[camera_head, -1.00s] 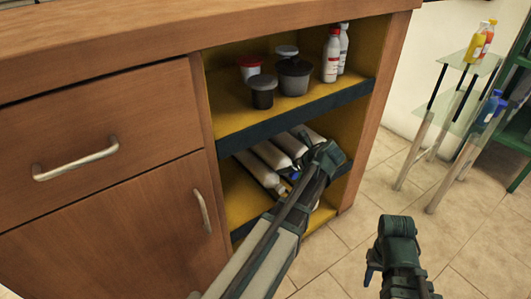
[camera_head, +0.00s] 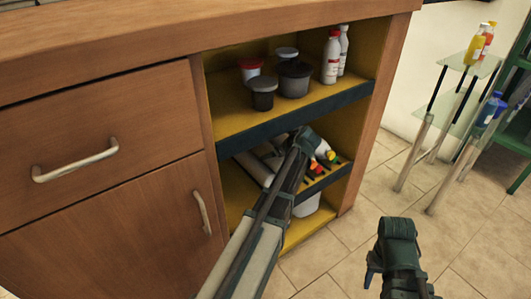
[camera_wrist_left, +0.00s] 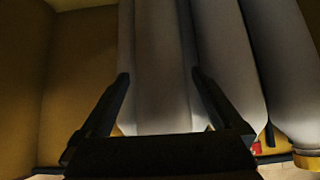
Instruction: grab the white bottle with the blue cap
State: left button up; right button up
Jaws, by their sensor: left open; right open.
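White bottles lie side by side on the lower shelf (camera_head: 320,186), partly hidden behind my left arm in the head view. My left gripper (camera_wrist_left: 160,76) is open. In the left wrist view its fingers stand on either side of a pale white bottle (camera_wrist_left: 158,40); whether they touch it I cannot tell. That bottle's cap is out of sight, so I cannot tell its colour. More white bottles (camera_wrist_left: 225,60) lie close to its right. My right gripper (camera_head: 397,240) hangs outside the cabinet over the floor, away from the bottles; its fingers are hard to make out.
The upper shelf (camera_head: 290,120) holds dark tubs (camera_head: 295,78) and upright bottles (camera_head: 331,60). A glass stand (camera_head: 465,110) with coloured bottles is at the right. Floor between is clear.

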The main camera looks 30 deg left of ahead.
aim_at(270, 148)
pick_arm(q)
jog(key=shift+a, duration=0.1)
jog(key=shift+w+a, duration=0.2)
jog(key=shift+a, duration=0.1)
jog(key=shift+w+a, duration=0.25)
jog(key=shift+a, duration=0.3)
jog(key=shift+w+a, duration=0.25)
jog(key=shift+a, duration=0.3)
jog(key=b+x, duration=0.2)
jog(key=shift+f, duration=0.45)
jog(key=shift+a, duration=0.2)
jog(key=shift+r, duration=0.1)
grip_shut()
